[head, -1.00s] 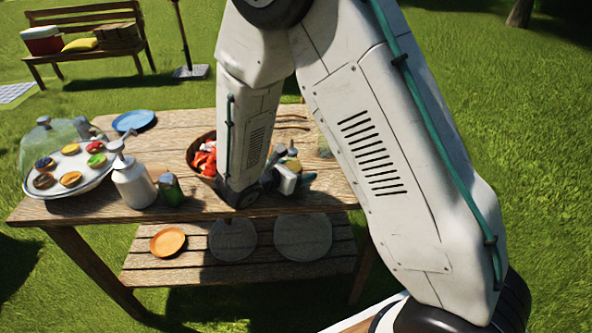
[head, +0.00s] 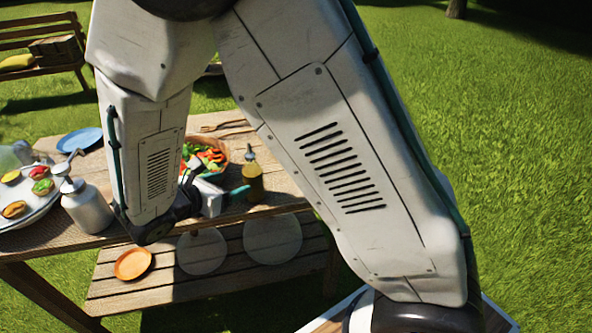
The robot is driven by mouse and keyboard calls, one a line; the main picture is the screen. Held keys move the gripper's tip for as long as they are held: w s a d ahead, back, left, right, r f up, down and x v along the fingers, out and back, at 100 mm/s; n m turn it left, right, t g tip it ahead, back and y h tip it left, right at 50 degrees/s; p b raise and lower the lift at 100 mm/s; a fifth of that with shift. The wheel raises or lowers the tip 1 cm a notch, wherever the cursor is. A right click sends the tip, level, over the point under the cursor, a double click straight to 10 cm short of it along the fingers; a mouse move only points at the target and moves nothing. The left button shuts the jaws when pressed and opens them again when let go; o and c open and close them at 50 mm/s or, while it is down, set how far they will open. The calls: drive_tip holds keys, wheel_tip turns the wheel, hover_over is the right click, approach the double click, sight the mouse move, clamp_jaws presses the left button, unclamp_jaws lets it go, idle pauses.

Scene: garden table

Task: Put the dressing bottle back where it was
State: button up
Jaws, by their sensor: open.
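The dressing bottle (head: 253,180), with amber contents and a dark top, stands upright near the front right of the wooden table (head: 222,220). My gripper (head: 241,190) is low over the table, just left of the bottle. Its teal finger points right towards the bottle. The gripper is open. The bottle's body shows clear of the fingers, but I cannot tell whether a finger still touches it. My arm hides part of the table to the left of the gripper.
A salad bowl (head: 217,149) stands behind the gripper. Left of my arm are a pump bottle (head: 87,207), a tray of small foods (head: 12,217) and a blue plate (head: 80,139). The lower shelf holds an orange plate (head: 132,263) and two pale plates.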

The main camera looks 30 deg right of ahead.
drive_tip(key=s+d+r+m+g+y, duration=0.4)
drive_tip(key=s+d+r+m+g, duration=0.2)
drive_tip(key=s+d+r+m, duration=0.55)
drive_tip(key=s+r+m+y, duration=0.2)
drive_tip(key=s+m+y, duration=0.2)
drive_tip(key=s+m, duration=0.2)
drive_tip(key=s+r+m+t+y, duration=0.1)
drive_tip(key=s+r+m+y, duration=0.2)
drive_tip(key=s, duration=0.4)
drive_tip(key=m+y, duration=0.1)
drive_tip(key=m, duration=0.1)
drive_tip(key=shift+s+a+r+m, duration=0.15)
drive_tip(key=shift+s+r+m, duration=0.15)
drive_tip(key=shift+r+m, duration=0.05)
